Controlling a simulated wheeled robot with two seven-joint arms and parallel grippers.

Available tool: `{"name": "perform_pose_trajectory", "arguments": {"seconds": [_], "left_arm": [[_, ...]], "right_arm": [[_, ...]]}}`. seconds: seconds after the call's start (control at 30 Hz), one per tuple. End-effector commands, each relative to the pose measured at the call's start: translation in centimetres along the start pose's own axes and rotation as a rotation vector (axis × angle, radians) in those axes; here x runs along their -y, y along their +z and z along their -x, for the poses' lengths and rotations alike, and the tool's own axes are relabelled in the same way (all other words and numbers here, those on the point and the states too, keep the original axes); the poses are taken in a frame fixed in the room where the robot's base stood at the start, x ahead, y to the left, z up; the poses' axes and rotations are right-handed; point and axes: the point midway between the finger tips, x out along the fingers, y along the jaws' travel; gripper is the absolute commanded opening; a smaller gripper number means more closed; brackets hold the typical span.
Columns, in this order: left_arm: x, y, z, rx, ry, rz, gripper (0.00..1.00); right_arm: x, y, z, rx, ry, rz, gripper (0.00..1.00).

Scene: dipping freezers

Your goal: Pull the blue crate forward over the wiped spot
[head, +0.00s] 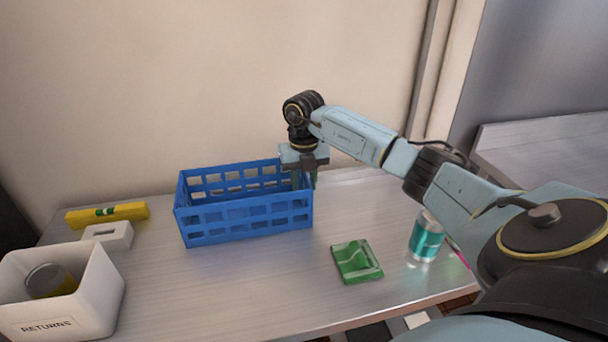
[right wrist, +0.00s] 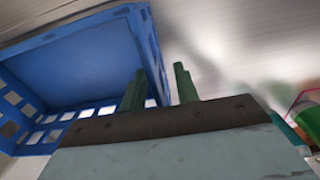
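The blue crate (head: 245,220) stands upright on the metal table, toward the wall, with lattice sides and no contents that I can see. It fills the left of the right wrist view (right wrist: 75,55). My right gripper (head: 304,179) points down at the crate's right end wall. In the right wrist view its green fingers (right wrist: 160,70) are apart, one inside the crate and one outside that wall, with a gap showing beside the outer finger. I cannot make out a distinct wiped spot on the table. My left gripper is not in view.
A white RETURNS bin (head: 98,296), a small white block (head: 108,235) and a yellow bar (head: 128,212) are at left. The table (head: 230,292) before the crate is clear.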

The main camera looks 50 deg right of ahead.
Motion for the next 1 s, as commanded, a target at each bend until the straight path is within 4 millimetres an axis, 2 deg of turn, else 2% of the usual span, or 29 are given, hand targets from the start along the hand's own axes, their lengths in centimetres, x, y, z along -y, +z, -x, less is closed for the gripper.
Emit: {"name": "perform_pose_trajectory", "arguments": {"seconds": [0.2,0.43,1.0], "left_arm": [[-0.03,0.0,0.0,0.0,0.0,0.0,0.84],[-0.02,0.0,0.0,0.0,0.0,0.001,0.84],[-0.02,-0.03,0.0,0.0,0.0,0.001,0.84]], "right_arm": [[-0.01,0.0,-0.02,0.0,0.0,0.0,0.3],[-0.01,0.0,0.0,0.0,0.0,0.0,0.0],[0.0,0.01,0.03,0.0,0.0,0.0,0.0]]}}
